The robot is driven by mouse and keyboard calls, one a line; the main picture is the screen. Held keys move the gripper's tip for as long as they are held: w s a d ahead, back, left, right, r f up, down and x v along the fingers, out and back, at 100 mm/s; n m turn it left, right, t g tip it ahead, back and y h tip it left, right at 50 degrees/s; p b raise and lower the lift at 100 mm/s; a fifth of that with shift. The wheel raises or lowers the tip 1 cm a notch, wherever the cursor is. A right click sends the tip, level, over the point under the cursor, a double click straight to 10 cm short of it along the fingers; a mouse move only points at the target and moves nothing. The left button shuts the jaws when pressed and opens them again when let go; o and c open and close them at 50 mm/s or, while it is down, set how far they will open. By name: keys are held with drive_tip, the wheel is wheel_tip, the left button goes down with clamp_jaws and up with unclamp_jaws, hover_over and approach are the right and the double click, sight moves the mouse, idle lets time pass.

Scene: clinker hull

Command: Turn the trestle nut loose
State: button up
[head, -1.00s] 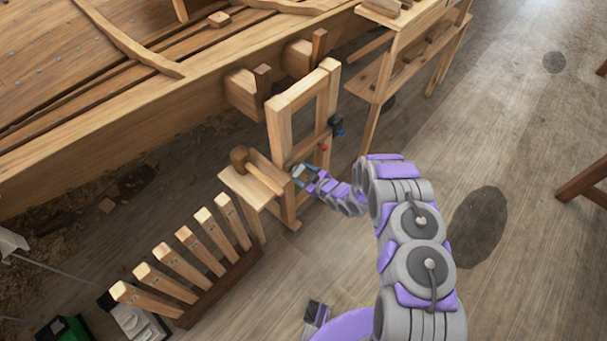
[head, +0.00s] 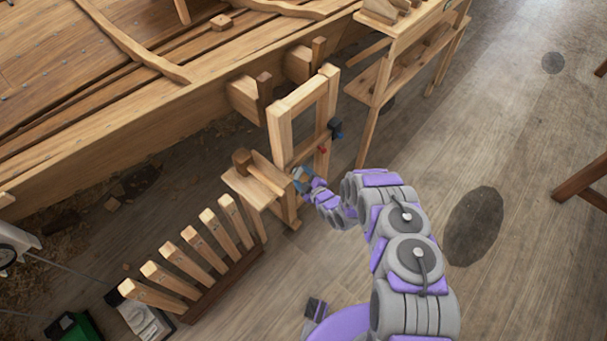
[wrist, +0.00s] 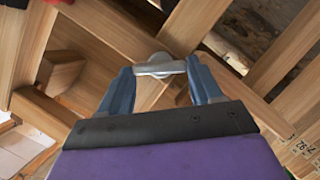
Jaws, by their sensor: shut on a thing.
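The trestle (head: 281,140) is an upright wooden frame standing beside the hull. In the wrist view the nut (wrist: 160,66) is a pale grey metal piece with a bar across it and a round part behind, set against a wooden member. My gripper (wrist: 160,72) has its two blue fingers at the ends of the bar, shut on the nut. In the head view my gripper (head: 302,180) is at the lower part of the trestle, and the nut is hidden or too small to make out there.
A wooden rack with several upright slats (head: 190,262) stands at the lower left. A small dark clamp with a red end (head: 335,130) sits on the trestle. A shelved bench (head: 385,75) stands behind. The planked hull (head: 120,100) fills the upper left.

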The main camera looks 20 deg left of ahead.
drive_tip(key=shift+d+f, duration=0.1)
drive_tip(key=shift+d, duration=0.1)
drive_tip(key=shift+w, duration=0.1)
drive_tip(key=shift+d, duration=0.1)
drive_tip(key=shift+w+f, duration=0.1)
drive_tip(key=shift+f, duration=0.05)
idle(0.4)
idle(0.4)
drive_tip(key=o, duration=1)
drive_tip(key=shift+a, duration=0.2)
drive_tip(key=shift+o, duration=0.2)
drive_tip(key=shift+a+n, duration=0.1)
drive_tip(key=shift+n, duration=0.2)
